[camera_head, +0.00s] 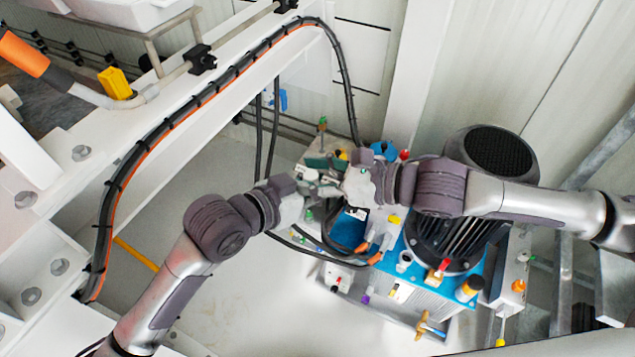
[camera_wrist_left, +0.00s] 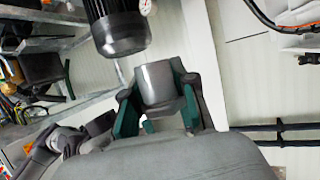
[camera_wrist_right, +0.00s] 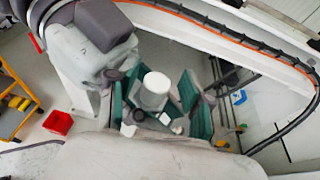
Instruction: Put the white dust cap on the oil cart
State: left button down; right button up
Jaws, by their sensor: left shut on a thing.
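The white dust cap (camera_wrist_right: 156,88) stands between my two grippers. In the left wrist view it looks like a grey, shaded cylinder (camera_wrist_left: 159,84) between the green pads of my left gripper (camera_wrist_left: 158,100), which is shut on it. My right gripper (camera_wrist_right: 160,105) has its green fingers spread on either side of the cap, with a gap at the right finger. In the head view my left gripper (camera_head: 308,186) and my right gripper (camera_head: 345,182) meet above the oil cart's left side, largely hiding the cap. The oil cart (camera_head: 470,300) is blue with a black finned motor (camera_head: 450,235).
Coloured caps and fittings, such as an orange one (camera_head: 469,288), crowd the cart. Black hoses (camera_head: 330,235) loop beneath the grippers. A white beam with a cable (camera_head: 180,125) runs at the left. A red bin (camera_wrist_right: 58,122) stands on the floor.

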jog(key=shift+s, duration=0.15)
jog(key=v, duration=1.1)
jog(key=shift+d+r, duration=0.2)
jog(key=shift+d, duration=0.15)
